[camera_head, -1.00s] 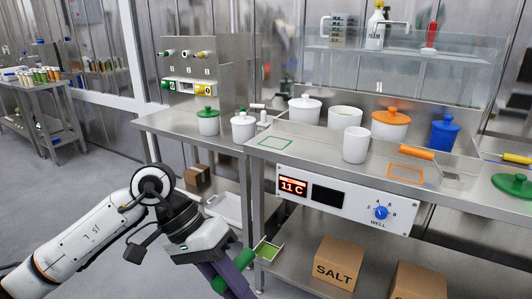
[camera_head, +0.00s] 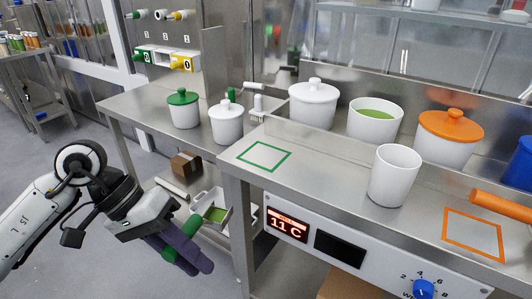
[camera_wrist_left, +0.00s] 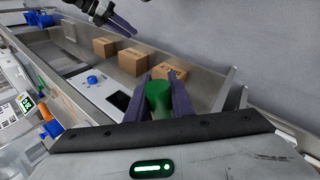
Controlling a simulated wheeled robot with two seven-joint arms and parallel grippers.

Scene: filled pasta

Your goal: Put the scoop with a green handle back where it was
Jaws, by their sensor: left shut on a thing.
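My left gripper (camera_head: 188,254) is shut on the green handle of the scoop (camera_head: 192,226), low in front of the counter's left end. The scoop's metal pan (camera_head: 213,206) points up and right and shows green inside. In the left wrist view the green handle (camera_wrist_left: 158,98) sits between the two dark fingers; the pan is hidden there. A green square outline (camera_head: 264,156) on the counter is empty. Dark fingers, seemingly of my right gripper (camera_wrist_left: 122,22), show at the top of the left wrist view; their opening is unclear.
The steel counter (camera_head: 330,165) bears a white cup (camera_head: 395,176), a pot with green contents (camera_head: 375,120), an orange-lidded pot (camera_head: 448,137) and an orange outline (camera_head: 472,235) with an orange handle beside it. A green-lidded pot (camera_head: 184,109) stands left. The counter's front edge is near the scoop.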

